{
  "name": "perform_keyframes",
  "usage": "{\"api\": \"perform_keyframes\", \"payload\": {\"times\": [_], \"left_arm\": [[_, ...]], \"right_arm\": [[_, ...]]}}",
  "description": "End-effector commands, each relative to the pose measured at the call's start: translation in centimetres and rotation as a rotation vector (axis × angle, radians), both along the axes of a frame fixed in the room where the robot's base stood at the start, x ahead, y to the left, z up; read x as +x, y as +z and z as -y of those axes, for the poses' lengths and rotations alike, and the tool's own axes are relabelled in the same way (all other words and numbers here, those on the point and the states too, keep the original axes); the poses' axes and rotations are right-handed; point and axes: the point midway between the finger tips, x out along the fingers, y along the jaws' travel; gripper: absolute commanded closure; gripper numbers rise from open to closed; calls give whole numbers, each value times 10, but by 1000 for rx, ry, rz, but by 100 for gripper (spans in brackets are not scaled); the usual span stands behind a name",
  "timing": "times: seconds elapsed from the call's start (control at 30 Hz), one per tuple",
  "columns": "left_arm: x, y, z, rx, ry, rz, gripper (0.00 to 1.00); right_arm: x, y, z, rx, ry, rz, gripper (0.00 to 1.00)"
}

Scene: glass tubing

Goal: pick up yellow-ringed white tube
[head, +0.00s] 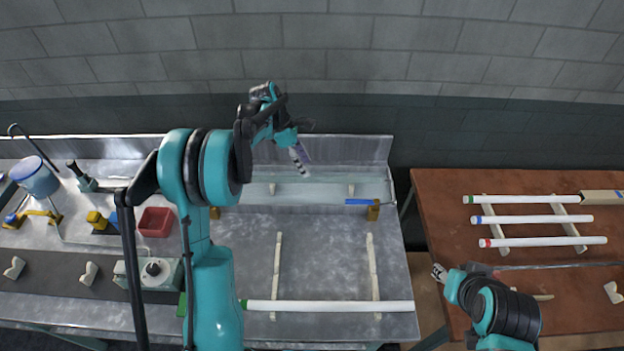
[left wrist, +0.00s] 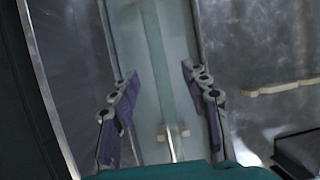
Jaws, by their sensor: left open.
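I cannot make out a yellow ring on any tube. One white tube (head: 330,306) lies across two pale rails at the front of the metal bench, with a green mark at its left end. Three more white tubes lie on the brown table, with green (head: 525,199), blue (head: 535,219) and red (head: 545,241) marks at their left ends. My left gripper (head: 299,160) is open and empty above the back of the bench. In the left wrist view its spread fingers (left wrist: 160,78) flank a pale lengthwise strip. My right gripper (head: 439,272) is by the brown table's left edge; its jaws are unclear.
A shallow pale trough (head: 315,191) runs along the back of the bench. A blue-handled tool (head: 360,202) lies at its right end. A red bin (head: 156,222), blue bucket (head: 35,177) and a small device (head: 155,270) stand at left. A gap separates bench and brown table (head: 440,205).

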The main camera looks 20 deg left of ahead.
Motion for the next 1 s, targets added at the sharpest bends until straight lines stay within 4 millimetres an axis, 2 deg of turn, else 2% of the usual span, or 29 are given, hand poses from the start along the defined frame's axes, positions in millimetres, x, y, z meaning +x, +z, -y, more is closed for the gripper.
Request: {"api": "perform_keyframes", "payload": {"times": [0.43, 0.67, 0.7, 0.87, 1.0], "left_arm": [[5, -53, 21, 1, -3, 2, 54], [5, -56, 23, 2, -2, 3, 54], [5, -56, 22, 2, -2, 3, 56], [5, -56, 22, 2, -2, 3, 99], [5, -56, 22, 2, -3, 3, 100]], "right_arm": [[0, -16, 0, 0, 0, 0, 61], [0, -16, 0, 0, 0, 0, 61], [0, -15, 0, 0, 0, 0, 61], [0, -15, 0, 0, 0, 0, 61], [0, -16, 0, 0, 0, 0, 61]]}}
